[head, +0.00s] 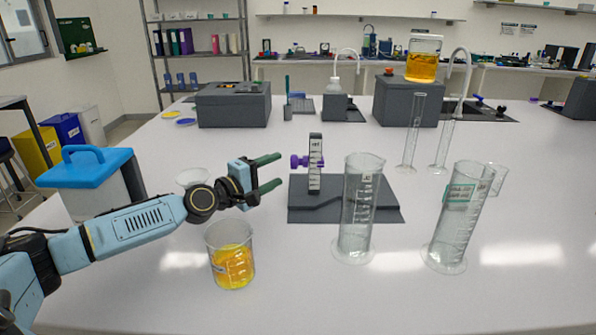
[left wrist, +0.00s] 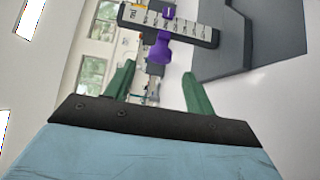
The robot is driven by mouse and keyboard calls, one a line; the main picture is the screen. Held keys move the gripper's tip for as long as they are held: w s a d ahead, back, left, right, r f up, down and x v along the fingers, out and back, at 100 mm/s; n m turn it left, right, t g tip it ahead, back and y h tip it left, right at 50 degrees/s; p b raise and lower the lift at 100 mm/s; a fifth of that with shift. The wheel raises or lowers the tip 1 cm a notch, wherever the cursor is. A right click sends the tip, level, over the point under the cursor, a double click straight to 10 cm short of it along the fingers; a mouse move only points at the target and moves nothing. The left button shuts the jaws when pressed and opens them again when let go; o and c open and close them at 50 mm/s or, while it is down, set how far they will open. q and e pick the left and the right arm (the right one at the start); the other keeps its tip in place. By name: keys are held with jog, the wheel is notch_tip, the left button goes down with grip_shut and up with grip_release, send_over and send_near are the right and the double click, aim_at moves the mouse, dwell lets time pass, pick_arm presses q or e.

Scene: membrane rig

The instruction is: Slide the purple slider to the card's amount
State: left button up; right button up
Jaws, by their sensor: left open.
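The purple slider (head: 300,162) sits on an upright dark post with a white scale (head: 315,170), a little above its middle, with its knob pointing left. The post stands on a dark grey base (head: 350,206). My left gripper (head: 278,170) is open and empty, just left of the knob, its green fingers pointing at it. In the left wrist view the purple slider (left wrist: 161,46) shows just beyond and between the open fingertips (left wrist: 158,70). The scale marks are too small to read surely. I cannot make out a card with an amount. My right gripper is out of view.
A beaker of yellow liquid (head: 232,265) stands below my left forearm. Two large glass cylinders (head: 358,220) (head: 460,225) stand at the front right. A blue-lidded box (head: 98,170) is at left. Grey units (head: 234,108) (head: 406,102) stand behind.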

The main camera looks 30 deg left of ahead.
aim_at(293, 162)
pick_arm(q)
jog(key=x, duration=0.5)
jog(key=shift+w+d, duration=0.1)
jog(key=shift+w, duration=0.15)
jog(key=shift+w+d, duration=0.15)
jog(key=shift+w, duration=0.5)
jog(key=shift+w+d, duration=0.1)
jog(key=shift+w, duration=0.15)
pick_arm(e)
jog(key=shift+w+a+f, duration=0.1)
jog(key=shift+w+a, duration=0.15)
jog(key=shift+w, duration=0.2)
pick_arm(q)
jog(key=shift+c, duration=0.4)
